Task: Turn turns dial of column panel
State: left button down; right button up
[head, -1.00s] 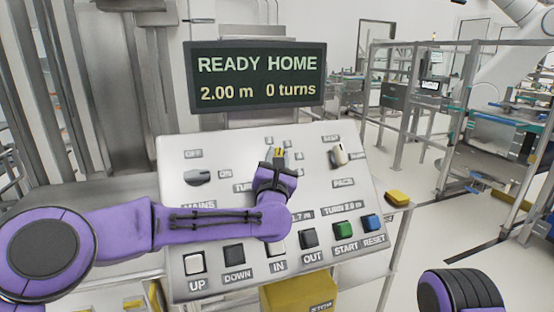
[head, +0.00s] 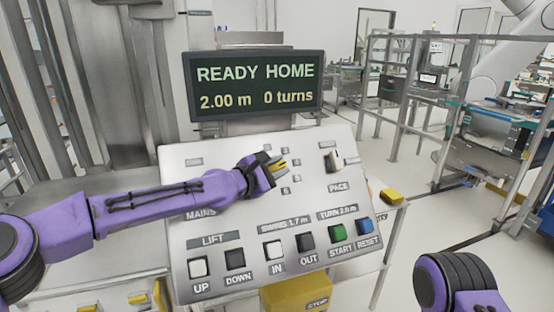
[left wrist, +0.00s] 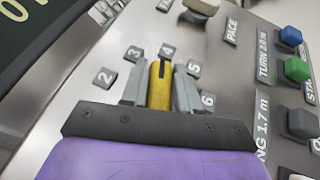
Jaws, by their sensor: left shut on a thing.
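The turns dial is a yellow knob with a dark pointer line; in the left wrist view the turns dial (left wrist: 158,90) sits between the grey fingers of my left gripper (left wrist: 160,84). Its line points toward the label 4 (left wrist: 168,52), with labels 2, 3, 5 and 6 around it. In the head view my left gripper (head: 276,166) is shut on the dial at the upper middle of the sloped column panel (head: 215,228), and hides much of it. The display (head: 254,85) reads READY HOME, 2.00 m, 0 turns. My right gripper is out of view.
The pace knob (head: 334,161) is right of the dial. Below are several push buttons, including green START (head: 337,232) and blue RESET (head: 364,226). A yellow stop box (head: 296,294) is under the panel. My left forearm covers the panel's left part.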

pick_arm(q)
jog(key=shift+m+g+p, duration=0.45)
jog(key=shift+m+g, duration=0.05)
jog(key=shift+m, duration=0.1)
jog(key=c, duration=0.9)
grip_release()
jog(key=shift+s, duration=0.1)
jog(key=b+v, duration=0.2)
jog(key=v, duration=0.8)
jog(key=shift+s+a+r, duration=0.1)
jog(key=shift+a, duration=0.1)
